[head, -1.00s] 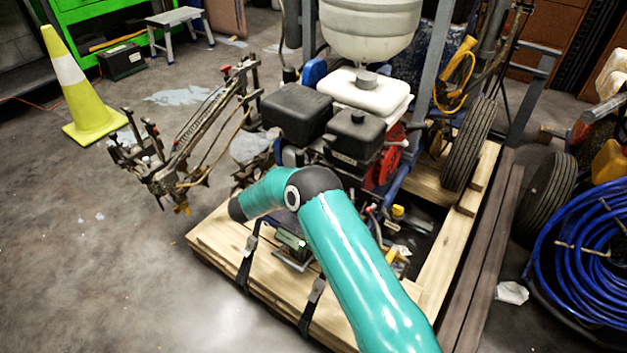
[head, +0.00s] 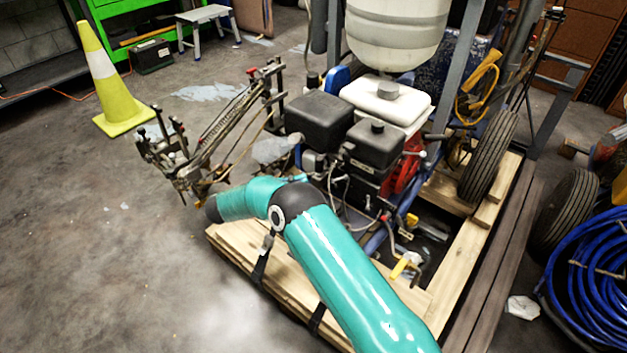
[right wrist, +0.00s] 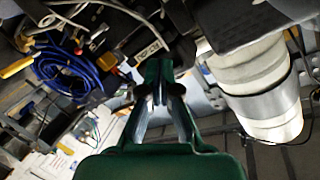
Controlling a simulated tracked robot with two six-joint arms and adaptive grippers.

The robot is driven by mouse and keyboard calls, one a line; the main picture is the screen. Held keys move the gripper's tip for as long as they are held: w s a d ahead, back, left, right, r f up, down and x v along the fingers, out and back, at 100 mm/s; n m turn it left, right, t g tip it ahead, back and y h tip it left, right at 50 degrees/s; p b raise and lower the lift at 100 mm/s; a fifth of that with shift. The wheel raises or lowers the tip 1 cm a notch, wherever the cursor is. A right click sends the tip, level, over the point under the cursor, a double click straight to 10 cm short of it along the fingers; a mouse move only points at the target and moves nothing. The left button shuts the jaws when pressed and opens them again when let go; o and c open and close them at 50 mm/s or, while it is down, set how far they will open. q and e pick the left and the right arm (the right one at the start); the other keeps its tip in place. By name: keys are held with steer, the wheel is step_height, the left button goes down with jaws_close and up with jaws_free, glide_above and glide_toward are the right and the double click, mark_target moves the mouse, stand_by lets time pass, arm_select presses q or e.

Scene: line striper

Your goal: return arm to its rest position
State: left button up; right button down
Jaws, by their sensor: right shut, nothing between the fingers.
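My right arm's teal links and dark elbow cross the head view from the bottom, in front of the line striper. My right gripper (right wrist: 158,72) shows in the right wrist view with its green fingers together and nothing between them. In the head view the gripper is mostly or fully hidden behind my arm. The line striper, with its black engine box (head: 318,114) and white tank (head: 388,98), stands on a wooden pallet (head: 290,283). My left gripper is not in view.
A yellow cone (head: 115,95) stands at the left on open concrete floor. A metal bracket arm (head: 215,140) of the striper sticks out to the left. A blue hose coil (head: 600,270) and a tyre (head: 565,212) are at the right. A small stool (head: 207,22) is at the back.

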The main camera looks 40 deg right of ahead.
steer(key=shift+w+a, duration=0.15)
steer(key=shift+a, duration=0.15)
steer(key=shift+d, duration=0.1)
